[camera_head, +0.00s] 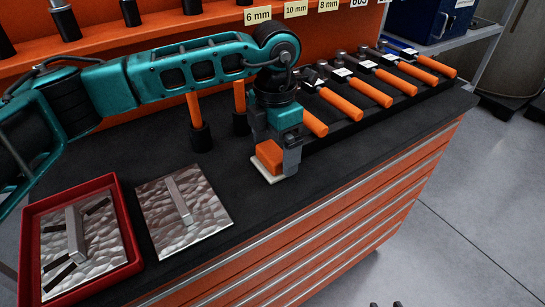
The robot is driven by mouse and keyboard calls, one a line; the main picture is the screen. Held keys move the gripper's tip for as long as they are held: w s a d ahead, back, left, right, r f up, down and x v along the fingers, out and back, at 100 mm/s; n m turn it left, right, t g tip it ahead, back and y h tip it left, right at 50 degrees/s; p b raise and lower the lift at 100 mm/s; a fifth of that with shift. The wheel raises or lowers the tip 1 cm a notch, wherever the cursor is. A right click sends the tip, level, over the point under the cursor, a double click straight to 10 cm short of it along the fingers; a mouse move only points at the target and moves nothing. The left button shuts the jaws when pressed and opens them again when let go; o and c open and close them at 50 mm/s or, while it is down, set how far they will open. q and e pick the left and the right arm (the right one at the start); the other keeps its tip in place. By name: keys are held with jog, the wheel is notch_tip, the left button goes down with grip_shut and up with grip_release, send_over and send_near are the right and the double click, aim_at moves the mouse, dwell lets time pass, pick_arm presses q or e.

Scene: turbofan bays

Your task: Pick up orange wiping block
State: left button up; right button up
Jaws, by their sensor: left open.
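The orange wiping block (268,155) stands on the black bench top near its front edge, with a pale pad (284,179) under it. My left gripper (275,153) points down over the block, with its jaws open around it. One grey finger is on the block's right side; the other finger is mostly hidden. I cannot tell whether the fingers touch the block. My right gripper is not in view.
Orange-handled tools (371,93) lie in a row behind and right. Two upright orange handles (196,115) stand behind my arm. A textured metal plate (204,222) and a red tray (125,226) lie at left. An orange back panel (165,24) bounds the bench.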

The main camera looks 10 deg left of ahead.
aim_at(275, 149)
pick_arm(q)
jog(key=shift+f, duration=0.9)
jog(key=c, duration=0.9)
jog(key=shift+o, duration=0.2)
jog(key=shift+r, duration=0.1)
notch_tip(275, 149, up, 20)
jog(key=o, duration=0.5)
jog(key=shift+c, duration=0.2)
jog(key=c, duration=0.4)
